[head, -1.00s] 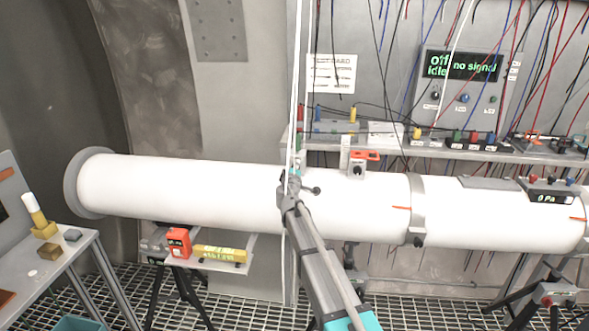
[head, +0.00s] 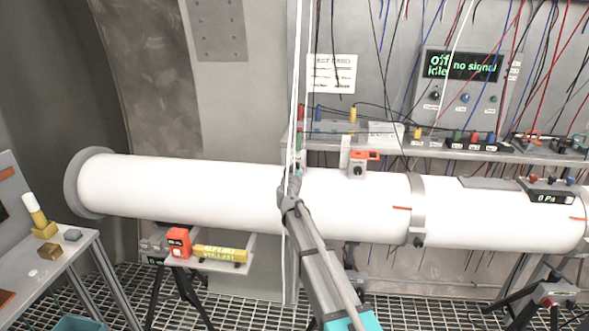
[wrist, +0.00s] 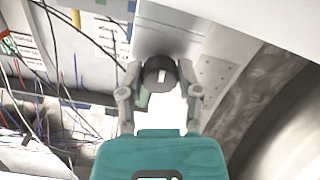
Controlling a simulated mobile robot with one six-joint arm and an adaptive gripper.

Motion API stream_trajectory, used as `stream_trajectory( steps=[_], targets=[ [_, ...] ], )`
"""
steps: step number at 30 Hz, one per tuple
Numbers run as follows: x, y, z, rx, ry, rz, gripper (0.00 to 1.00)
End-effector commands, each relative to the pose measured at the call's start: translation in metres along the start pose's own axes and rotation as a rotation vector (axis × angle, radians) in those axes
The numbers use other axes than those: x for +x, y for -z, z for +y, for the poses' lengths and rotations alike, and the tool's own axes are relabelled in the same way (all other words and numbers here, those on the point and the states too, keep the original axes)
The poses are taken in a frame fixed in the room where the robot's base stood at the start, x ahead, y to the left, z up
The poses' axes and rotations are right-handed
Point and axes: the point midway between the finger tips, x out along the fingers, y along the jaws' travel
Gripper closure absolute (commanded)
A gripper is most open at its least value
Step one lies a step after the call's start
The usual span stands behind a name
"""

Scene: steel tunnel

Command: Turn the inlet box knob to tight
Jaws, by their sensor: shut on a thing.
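In the wrist view a round dark knob (wrist: 159,74) with a pale pointer mark sits on a light grey box face (wrist: 166,35). I take this to be the inlet box knob. My gripper (wrist: 160,92) has one finger on each side of the knob and is shut on it. The pale mark stands nearly upright in this picture. Any words on a scale around the knob cannot be read. In the head view my gripper (head: 290,185) is at the white tube (head: 180,195), and my own arm hides the knob there.
A small orange-topped device with a dial (head: 358,165) stands on the tube to the right. Thin white cables hang just beside my gripper. A wall panel (head: 463,75) reads off, idle, no signal. A side table (head: 75,262) stands at left.

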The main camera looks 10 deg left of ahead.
Motion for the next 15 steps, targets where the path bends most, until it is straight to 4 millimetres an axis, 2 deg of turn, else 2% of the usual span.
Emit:
stream_trajectory(
  steps=[6,15],
  targets=[
    [-0.0012,-0.0008,0.0003,0.107,-0.001,-0.001,1.0],
    [-0.0014,-0.0009,0.0003,0.154,-0.001,-0.001,1.0]
  ],
)
